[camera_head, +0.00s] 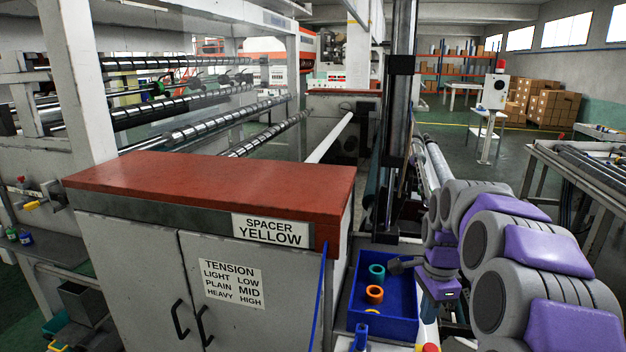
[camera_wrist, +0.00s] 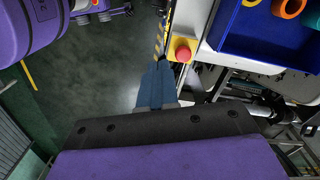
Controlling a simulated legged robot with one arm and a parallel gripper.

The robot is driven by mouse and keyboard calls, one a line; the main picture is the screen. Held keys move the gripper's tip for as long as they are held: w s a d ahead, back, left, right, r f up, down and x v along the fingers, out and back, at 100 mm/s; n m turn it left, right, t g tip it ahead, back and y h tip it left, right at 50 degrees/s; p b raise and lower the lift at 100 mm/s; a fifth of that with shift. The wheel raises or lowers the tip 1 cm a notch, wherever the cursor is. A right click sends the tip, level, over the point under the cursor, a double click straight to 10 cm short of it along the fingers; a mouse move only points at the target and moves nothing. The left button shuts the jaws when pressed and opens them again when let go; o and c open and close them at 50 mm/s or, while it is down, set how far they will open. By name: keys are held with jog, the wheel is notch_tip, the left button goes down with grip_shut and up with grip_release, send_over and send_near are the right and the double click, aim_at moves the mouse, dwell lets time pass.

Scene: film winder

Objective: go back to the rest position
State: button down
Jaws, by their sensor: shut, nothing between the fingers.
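My gripper (camera_wrist: 157,82) shows in the wrist view with its two blue-grey fingers together and nothing between them. It is over the dark green floor, left of the red button (camera_wrist: 182,52) and the blue tray (camera_wrist: 240,38). In the head view my purple and grey arm is bent along the right side, beside the blue tray (camera_head: 398,328). The fingertips cannot be made out clearly there.
The tray holds a teal ring (camera_head: 377,279), an orange ring (camera_head: 375,301) and a yellow piece. A cabinet with a red top (camera_head: 210,190) stands left of the tray. A roller rack (camera_head: 580,165) stands at the right. Open floor lies behind.

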jog(key=s+a+f+n, duration=0.2)
jog(key=s+a+n, duration=0.2)
jog(key=s, duration=0.7)
jog(key=s+a+f+n+g+b, duration=0.1)
jog(key=s+a+f+n, duration=0.1)
jog(key=s+a+n, duration=0.2)
jog(key=s+a+f+n+b, duration=0.1)
jog(key=s+n, duration=0.8)
jog(key=s, duration=1.1)
jog(key=a+f, duration=0.1)
jog(key=a, duration=0.1)
jog(key=shift+a+f+g, duration=0.25)
jog(key=shift+a+g, duration=0.15)
jog(key=shift+a, duration=0.4)
jog(key=shift+d, duration=0.15)
